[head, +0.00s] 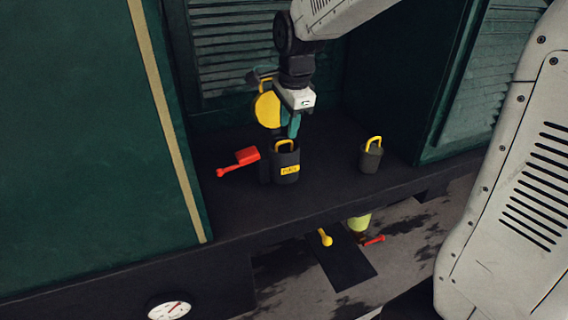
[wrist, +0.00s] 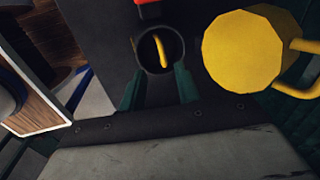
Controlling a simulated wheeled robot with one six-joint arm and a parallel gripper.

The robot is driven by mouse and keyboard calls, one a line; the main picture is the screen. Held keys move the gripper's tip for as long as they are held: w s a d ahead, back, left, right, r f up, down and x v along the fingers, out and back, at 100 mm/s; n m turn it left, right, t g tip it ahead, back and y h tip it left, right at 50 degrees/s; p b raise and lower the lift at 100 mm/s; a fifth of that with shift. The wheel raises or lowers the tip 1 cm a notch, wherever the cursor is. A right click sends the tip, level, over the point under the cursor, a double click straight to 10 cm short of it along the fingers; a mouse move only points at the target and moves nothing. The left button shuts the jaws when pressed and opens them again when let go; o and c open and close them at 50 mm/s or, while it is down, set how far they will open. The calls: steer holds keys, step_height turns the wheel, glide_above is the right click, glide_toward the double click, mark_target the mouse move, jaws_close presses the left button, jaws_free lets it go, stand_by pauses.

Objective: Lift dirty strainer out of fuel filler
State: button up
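The fuel filler (head: 287,175) is a dark upright cylinder with a yellow label, standing on the dark deck. The strainer's yellow handle (head: 285,144) rises from its mouth; the rest of the strainer is hidden inside. The wrist view shows the handle (wrist: 161,50) inside the round filler mouth (wrist: 147,64). A round yellow lid (head: 267,109) stands raised behind the filler, and is at the right of the wrist view (wrist: 243,50). My gripper (head: 292,130) is just above the filler, pointing down. Its teal fingers (wrist: 158,80) are apart with nothing held between them.
A second dark strainer-like cup with a yellow handle (head: 371,157) stands on the deck to the right. A red tool (head: 240,160) lies left of the filler. Green walls enclose the recess. Below the deck edge are a dark mat (head: 342,264) and a yellow-green container (head: 359,222).

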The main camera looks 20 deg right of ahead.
mark_target(285, 141)
steer(key=f, duration=0.1)
steer(key=w+f, duration=0.1)
steer(key=f, duration=0.3)
steer(key=shift+w+a+f, duration=0.1)
steer(key=shift+w+a, duration=0.05)
steer(key=shift+w, duration=0.1)
steer(key=shift+c, duration=0.2)
jaws_close()
step_height(285, 141, up, 18)
stand_by(0.4)
